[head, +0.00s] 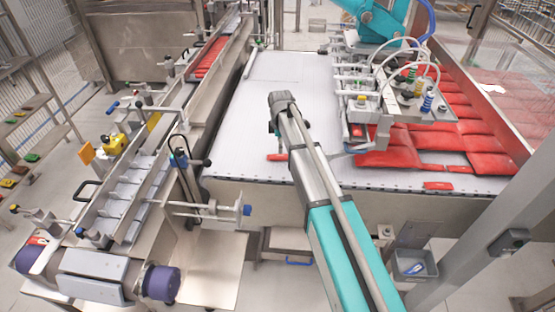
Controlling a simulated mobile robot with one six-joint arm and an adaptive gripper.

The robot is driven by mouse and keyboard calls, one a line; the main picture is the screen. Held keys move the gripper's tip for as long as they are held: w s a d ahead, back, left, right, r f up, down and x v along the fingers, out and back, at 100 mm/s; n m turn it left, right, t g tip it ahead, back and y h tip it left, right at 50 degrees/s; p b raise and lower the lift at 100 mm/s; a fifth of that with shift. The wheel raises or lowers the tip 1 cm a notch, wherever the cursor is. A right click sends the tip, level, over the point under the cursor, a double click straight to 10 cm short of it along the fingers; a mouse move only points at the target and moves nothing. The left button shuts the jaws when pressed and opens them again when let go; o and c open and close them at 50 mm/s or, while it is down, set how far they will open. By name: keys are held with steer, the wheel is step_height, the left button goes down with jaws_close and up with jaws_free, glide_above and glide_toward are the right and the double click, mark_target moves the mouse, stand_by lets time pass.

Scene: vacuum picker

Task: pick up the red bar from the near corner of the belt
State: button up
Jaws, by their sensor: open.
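The belt (240,166) is a wide white surface. One red bar (276,157) lies by itself near its front left part, just left of my forearm. Another small red bar (438,186) lies at the front edge, further right. My gripper (274,129) is over the belt, beyond the lone bar in the picture. It is small and partly hidden by my wrist, but its jaws are open and hold nothing. I cannot tell its height above the belt.
A picker head (395,95) with hoses stands over the belt at the right. Red packs (420,145) lie massed under and beside it. A narrow conveyor (130,185) runs along the left. The belt's middle left is clear. A grey post (490,225) rises at the front right.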

mark_target(281, 156)
stand_by(0.3)
steer(key=shift+w+d+f+b, duration=0.1)
steer(key=shift+f+b, duration=1.2)
steer(key=shift+b, duration=0.05)
steer(key=shift+d+f+b, duration=0.1)
steer(key=shift+f+b, duration=1.2)
steer(key=shift+c, duration=0.3)
steer(key=c, duration=1.1)
